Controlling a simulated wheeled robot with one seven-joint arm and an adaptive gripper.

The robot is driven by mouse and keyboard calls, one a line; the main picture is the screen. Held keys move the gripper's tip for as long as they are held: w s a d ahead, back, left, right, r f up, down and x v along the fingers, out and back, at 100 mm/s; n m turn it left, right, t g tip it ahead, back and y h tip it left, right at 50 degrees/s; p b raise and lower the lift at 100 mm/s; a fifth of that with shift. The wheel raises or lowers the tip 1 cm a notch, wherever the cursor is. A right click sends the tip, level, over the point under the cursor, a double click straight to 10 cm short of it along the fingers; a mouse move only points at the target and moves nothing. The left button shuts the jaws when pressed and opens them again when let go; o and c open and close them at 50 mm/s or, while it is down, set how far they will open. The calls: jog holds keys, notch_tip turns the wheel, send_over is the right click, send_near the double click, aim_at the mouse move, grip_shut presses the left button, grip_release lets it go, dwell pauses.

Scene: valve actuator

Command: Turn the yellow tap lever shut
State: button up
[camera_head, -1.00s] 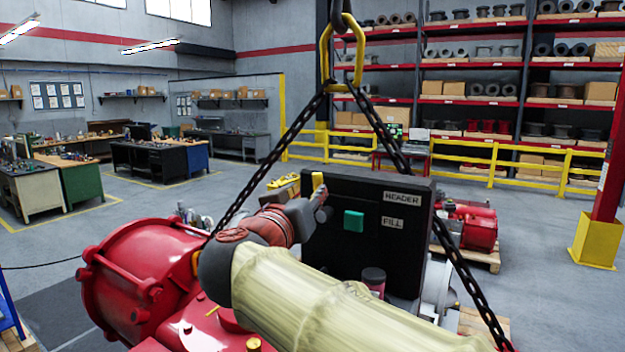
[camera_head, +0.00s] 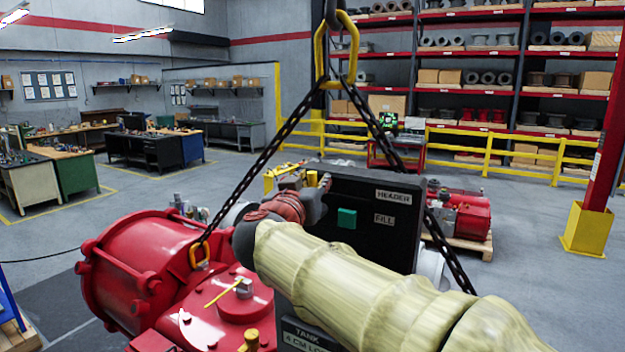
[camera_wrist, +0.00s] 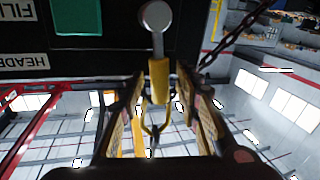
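The yellow tap lever (camera_wrist: 159,82) shows in the wrist view, joined by a grey stem to a round hub (camera_wrist: 155,15) on a black panel. Its handle points down in this view, away from the panel labels. My gripper (camera_wrist: 160,72) is open, with one finger on each side of the handle. Gaps show on both sides, though I cannot tell whether either finger touches. In the head view my gripper (camera_head: 314,198) is at the upper left of the black panel (camera_head: 375,240) and hides the lever there.
The panel carries HEADER and FILL labels and a green square (camera_head: 347,218). Chains (camera_head: 270,150) slope down on both sides. A red housing (camera_head: 150,265) with a second, thin yellow lever (camera_head: 222,291) lies left of my arm. Open floor lies beyond.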

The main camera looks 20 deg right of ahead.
jog(key=c, duration=0.7)
grip_shut()
